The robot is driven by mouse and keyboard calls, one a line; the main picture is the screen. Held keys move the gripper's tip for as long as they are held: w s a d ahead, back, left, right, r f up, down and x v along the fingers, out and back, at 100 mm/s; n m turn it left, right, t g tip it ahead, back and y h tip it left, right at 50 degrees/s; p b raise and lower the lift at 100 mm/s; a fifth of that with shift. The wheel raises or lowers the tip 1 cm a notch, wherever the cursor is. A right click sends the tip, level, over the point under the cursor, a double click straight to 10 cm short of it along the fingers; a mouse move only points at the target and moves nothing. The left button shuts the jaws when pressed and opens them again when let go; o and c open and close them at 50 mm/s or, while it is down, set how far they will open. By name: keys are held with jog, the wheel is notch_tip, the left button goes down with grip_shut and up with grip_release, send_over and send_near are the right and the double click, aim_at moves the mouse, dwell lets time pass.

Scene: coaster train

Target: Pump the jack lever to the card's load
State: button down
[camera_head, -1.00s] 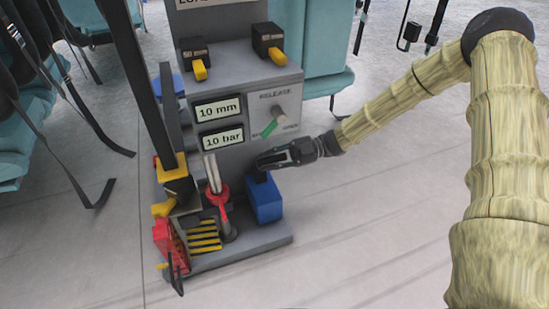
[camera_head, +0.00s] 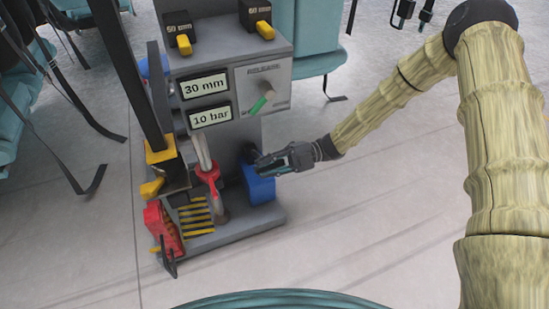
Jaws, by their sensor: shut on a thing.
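A grey jack stand (camera_head: 230,60) stands on the floor left of centre. Its upper display (camera_head: 205,87) reads 30 mm and its lower display (camera_head: 211,116) reads 10 bar. A blue block (camera_head: 258,187) sits low on the right of its base. My gripper (camera_head: 258,162) is shut at the top of this block, on a dark piece that seems to be the jack lever; the fingers hide most of it. A green-tipped release lever (camera_head: 262,102) is on the front panel, above my gripper. The load card is out of view.
Two black blocks with yellow tabs (camera_head: 180,32) (camera_head: 257,17) are on the stand's top. A red-collared rod (camera_head: 208,172), yellow-striped plate (camera_head: 195,215) and red part (camera_head: 163,228) are at the left. Teal seats (camera_head: 312,40) stand behind. The floor at right is clear.

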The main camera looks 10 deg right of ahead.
jog(key=shift+s+d+f, duration=0.1)
jog(key=shift+s+f, duration=0.45)
jog(key=shift+f, duration=0.25)
jog(key=c, duration=1.3)
grip_release()
jog(key=shift+c, duration=0.2)
jog(key=shift+o, duration=0.2)
jog(key=shift+r, duration=0.1)
jog(key=shift+w, duration=0.15)
jog(key=shift+r, duration=0.1)
jog(key=shift+w+d, duration=0.1)
jog(key=shift+d, duration=0.2)
jog(key=v, duration=1.1)
jog(key=shift+d, duration=0.2)
